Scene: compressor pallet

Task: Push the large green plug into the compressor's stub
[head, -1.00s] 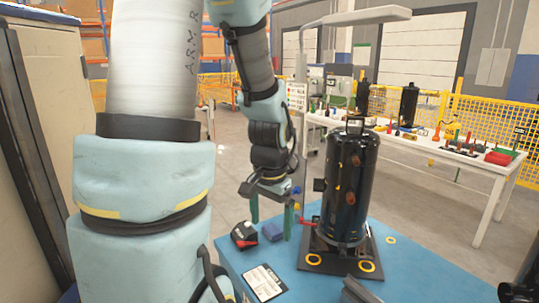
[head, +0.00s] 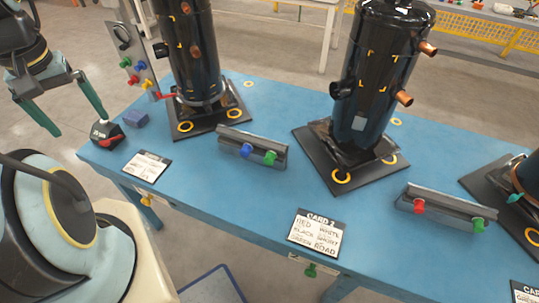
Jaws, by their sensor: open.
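Green plugs show in several places: one (head: 270,157) on the middle rack beside a blue plug, one (head: 478,225) on the right rack, one (head: 133,79) on the upright panel, and one (head: 310,270) low at the table's front. I cannot tell which is the large one. The left black compressor (head: 190,75) has copper stubs (head: 195,52). The middle compressor (head: 365,90) has copper stubs (head: 403,98) on its right and a black fitting (head: 342,90) on its left. My gripper (head: 80,125) is open and empty at far left, its green fingers apart, away from these plugs.
A black and red object (head: 107,137) and a blue block (head: 136,119) lie near my fingers. Cards (head: 316,233) lie along the blue table's (head: 225,185) front. A third compressor (head: 530,185) is cut off at right.

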